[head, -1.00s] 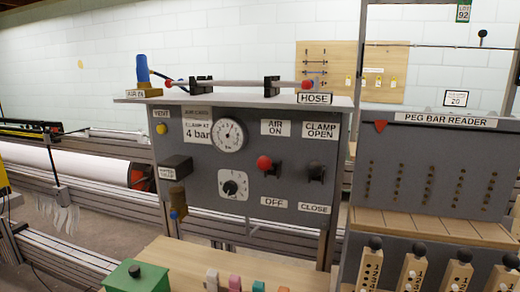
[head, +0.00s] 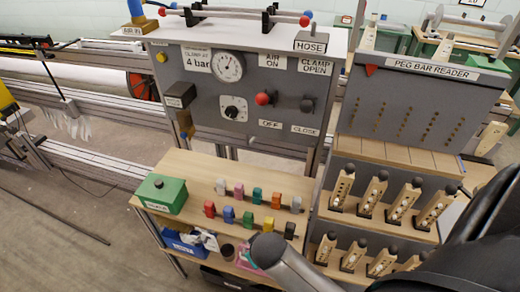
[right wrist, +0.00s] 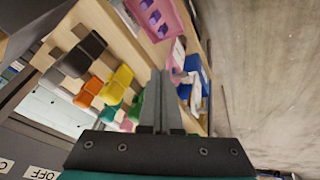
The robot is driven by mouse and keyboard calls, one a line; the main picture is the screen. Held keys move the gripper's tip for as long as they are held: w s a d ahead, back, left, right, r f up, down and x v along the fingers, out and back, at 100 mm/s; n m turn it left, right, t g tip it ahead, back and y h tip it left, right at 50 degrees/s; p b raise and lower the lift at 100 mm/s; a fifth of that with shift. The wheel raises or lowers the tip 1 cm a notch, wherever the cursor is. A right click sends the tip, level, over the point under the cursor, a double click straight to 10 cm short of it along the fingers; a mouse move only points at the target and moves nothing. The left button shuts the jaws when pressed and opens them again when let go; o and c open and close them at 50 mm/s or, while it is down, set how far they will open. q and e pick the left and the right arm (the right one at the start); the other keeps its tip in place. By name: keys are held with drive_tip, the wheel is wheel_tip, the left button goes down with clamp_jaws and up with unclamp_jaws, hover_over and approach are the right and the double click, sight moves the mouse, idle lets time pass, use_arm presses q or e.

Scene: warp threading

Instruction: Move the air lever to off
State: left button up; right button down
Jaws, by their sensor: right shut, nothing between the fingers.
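The air lever (head: 263,99) has a red ball knob and sits on the grey panel (head: 215,125). Its knob is between the AIR ON label (head: 273,60) above and the OFF label (head: 270,124) below, nearer the middle than either. A black-knobbed clamp lever (head: 307,104) is to its right. My right gripper (right wrist: 160,75) is shut and empty in the right wrist view, low by the coloured pegs and away from the lever. Its fingers are not clear in the head view, where my arm covers the area. The OFF label (right wrist: 42,174) shows at that wrist view's lower left. My left gripper is out of view.
A wooden shelf with several coloured pegs (head: 248,217) and a green box (head: 162,193) lies below the panel. The peg bar reader (head: 420,105) stands to the right. A pink crate (right wrist: 160,18) is near the right fingers. The space before the panel is clear.

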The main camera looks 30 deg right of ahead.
sight(260, 94)
use_arm(q)
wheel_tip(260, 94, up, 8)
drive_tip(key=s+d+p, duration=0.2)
drive_tip(key=p, duration=0.4)
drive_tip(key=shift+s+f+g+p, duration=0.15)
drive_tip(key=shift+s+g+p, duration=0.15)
drive_tip(key=shift+p, duration=0.05)
use_arm(e)
drive_tip(key=w+d+r+m+t+h, duration=0.1)
drive_tip(key=w+r, duration=0.4)
drive_tip(key=r, duration=0.8)
drive_tip(key=w+d+r+m+t+h, duration=0.2)
drive_tip(key=w+d+r+m+h, duration=0.2)
drive_tip(key=r, duration=1)
drive_tip(key=w+d+r+m+t+h, duration=0.1)
drive_tip(key=w+d+r+m+h, duration=0.2)
drive_tip(key=w+r, duration=0.4)
wheel_tip(260, 94, up, 6)
drive_tip(key=shift+r+m+t, duration=0.2)
drive_tip(key=shift+m+t, duration=0.1)
drive_tip(key=shift+t, duration=0.1)
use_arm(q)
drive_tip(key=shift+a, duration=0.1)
use_arm(e)
drive_tip(key=shift+w, duration=0.1)
